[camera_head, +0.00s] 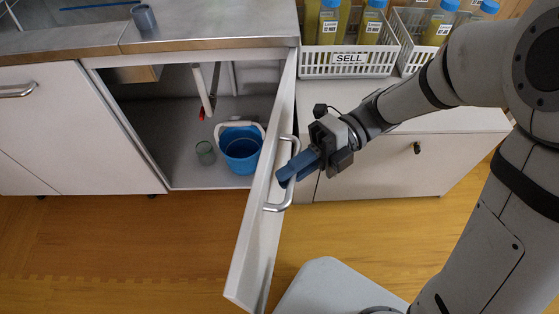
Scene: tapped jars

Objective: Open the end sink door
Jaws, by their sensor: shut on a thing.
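The end sink door (259,225) is a white cabinet door under the steel counter. It stands swung wide open, edge-on to the camera, hinged on the right side of the sink cupboard (180,130). Its metal bar handle (291,183) faces right. My gripper (291,171) reaches in from the right, its blue fingers shut on the handle near its upper part. The exact contact between fingers and bar is partly hidden by the fingers.
Inside the cupboard are a blue bucket (241,153), a green glass (205,153) and a white pipe (203,93). White baskets (348,68) with bottles stand on the right cabinet (400,165). A grey cup (144,17) is on the counter (210,28). The wooden floor (120,240) at left is clear.

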